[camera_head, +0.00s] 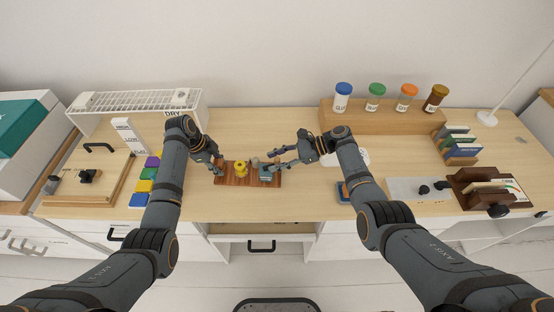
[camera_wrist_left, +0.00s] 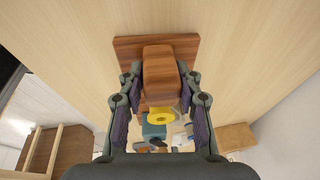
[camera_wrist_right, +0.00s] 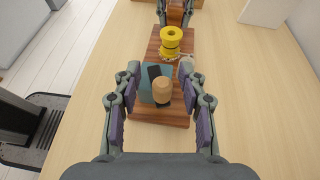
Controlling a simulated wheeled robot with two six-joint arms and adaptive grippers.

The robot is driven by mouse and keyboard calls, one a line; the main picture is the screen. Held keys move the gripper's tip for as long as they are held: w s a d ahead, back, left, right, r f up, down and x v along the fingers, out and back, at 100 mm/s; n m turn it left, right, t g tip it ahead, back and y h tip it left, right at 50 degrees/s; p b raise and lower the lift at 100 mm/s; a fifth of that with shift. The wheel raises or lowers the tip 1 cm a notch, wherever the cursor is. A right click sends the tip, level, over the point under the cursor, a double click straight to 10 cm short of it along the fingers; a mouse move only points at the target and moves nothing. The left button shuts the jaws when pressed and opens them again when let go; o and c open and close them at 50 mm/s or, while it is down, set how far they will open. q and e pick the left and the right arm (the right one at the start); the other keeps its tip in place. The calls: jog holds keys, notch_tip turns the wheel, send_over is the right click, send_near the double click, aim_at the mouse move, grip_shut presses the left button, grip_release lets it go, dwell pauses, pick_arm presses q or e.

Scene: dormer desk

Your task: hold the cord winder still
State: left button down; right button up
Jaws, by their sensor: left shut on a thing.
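The cord winder has a flat wooden base (camera_head: 248,181) lying on the desk. In the left wrist view its upright wooden block (camera_wrist_left: 158,72) stands between my left gripper's fingers (camera_wrist_left: 160,82), which are shut on it. A yellow spool (camera_wrist_right: 172,40) sits mid-base. A teal block (camera_wrist_right: 148,84) with a dark crank and round wooden knob (camera_wrist_right: 161,90) is at the other end. My right gripper (camera_wrist_right: 161,102) is open, with its fingers on either side of the teal block and knob, apart from them. In the head view both grippers reach the winder from opposite ends.
Colored blocks (camera_head: 145,186) and a wooden board with a handle lie left. A white rack (camera_head: 140,99) is behind them. Jars stand on a back shelf (camera_head: 385,118). A card holder (camera_head: 485,187) is at the right. Below the winder is a drawer (camera_head: 262,237).

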jog(key=v, duration=1.2)
jog(key=shift+s, duration=0.15)
jog(key=s+f+m+t+y, duration=0.1)
jog(key=s+m+t, duration=0.1)
jog(key=t, duration=0.1)
jog(key=s+f+m+t+y, duration=0.1)
jog(key=s+f+m+t, duration=0.1)
jog(key=t, duration=0.1)
jog(key=s+f+m+t+y, duration=0.1)
jog(key=f+m+t, duration=0.1)
jog(key=shift+s+f+t, duration=0.15)
jog(key=shift+s+t, duration=0.25)
jog(key=x, duration=1.2)
jog(key=shift+w, duration=0.1)
